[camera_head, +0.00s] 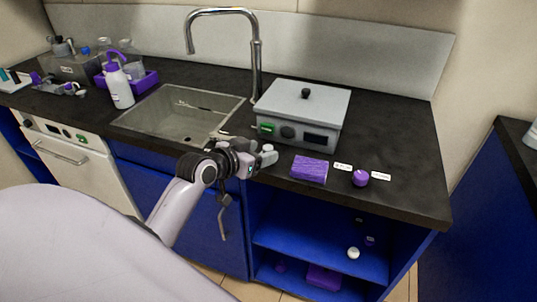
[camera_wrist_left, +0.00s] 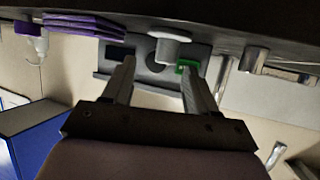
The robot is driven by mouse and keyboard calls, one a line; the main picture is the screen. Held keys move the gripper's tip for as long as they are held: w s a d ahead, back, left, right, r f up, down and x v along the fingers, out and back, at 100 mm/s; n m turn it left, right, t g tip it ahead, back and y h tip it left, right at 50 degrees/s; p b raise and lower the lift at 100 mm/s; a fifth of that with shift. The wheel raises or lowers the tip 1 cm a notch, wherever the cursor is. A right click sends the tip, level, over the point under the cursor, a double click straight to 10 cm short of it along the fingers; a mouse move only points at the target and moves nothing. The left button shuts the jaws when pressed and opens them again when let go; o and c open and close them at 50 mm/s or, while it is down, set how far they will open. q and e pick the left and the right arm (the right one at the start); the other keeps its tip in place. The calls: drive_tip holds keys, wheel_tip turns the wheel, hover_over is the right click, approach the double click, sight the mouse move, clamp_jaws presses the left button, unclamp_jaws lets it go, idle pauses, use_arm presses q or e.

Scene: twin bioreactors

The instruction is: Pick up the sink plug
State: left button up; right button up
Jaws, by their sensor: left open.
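My left gripper (camera_head: 258,160) is open and empty over the counter's front edge, between the sink (camera_head: 180,112) and a purple block. It also shows in the left wrist view (camera_wrist_left: 158,75). There, a pale round piece with a wide flat part (camera_wrist_left: 172,37), which may be the sink plug, stands on the counter beyond the fingers, between them in the picture and apart from them. A grey cylinder (camera_wrist_left: 255,60) stands to its right. My right gripper is not in view.
A grey lidded device (camera_head: 302,112) stands behind the gripper. The purple block (camera_head: 309,169) and a round purple piece (camera_head: 360,178) lie to the right. The tap (camera_head: 256,65) rises behind the sink. A white bottle (camera_head: 118,86) stands left. The counter's right end is clear.

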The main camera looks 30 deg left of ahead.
sight(265, 150)
use_arm(q)
drive_tip(key=x, duration=0.3)
drive_tip(key=shift+w+a+f, duration=0.2)
drive_tip(key=shift+a, duration=0.1)
drive_tip(key=shift+w+f, duration=0.3)
drive_tip(key=shift+w, duration=0.3)
drive_tip(key=c, duration=1.1)
